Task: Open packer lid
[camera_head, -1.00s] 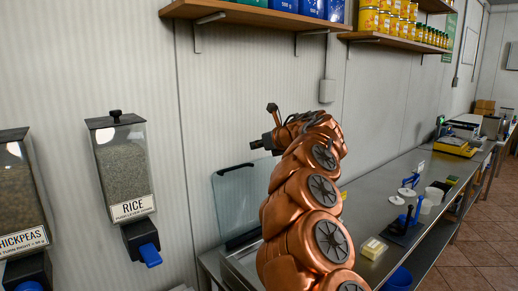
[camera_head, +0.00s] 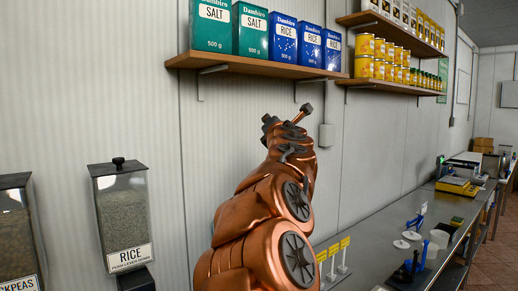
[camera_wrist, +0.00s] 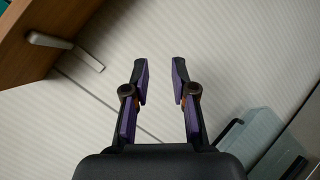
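A pale translucent panel, which looks like the packer lid (camera_wrist: 252,134), shows at the lower right of the wrist view, with a dark handle (camera_wrist: 294,168) near the picture's edge. In the head view my copper arm hides this spot. My gripper (camera_wrist: 160,78) is open and empty in the wrist view, its purple-padded fingers apart against the white ribbed wall. The panel lies to the right of the fingers, not between them. In the head view my gripper (camera_head: 291,116) is raised near the wall, below the shelf. The packer's body is not visible.
A wooden shelf (camera_head: 262,66) with salt and rice boxes is above my gripper; a shelf edge (camera_wrist: 38,30) is close at upper left in the wrist view. A rice dispenser (camera_head: 124,215) hangs at left. The steel counter (camera_head: 390,240) holds small yellow signs (camera_head: 333,254) and a scale (camera_head: 457,186).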

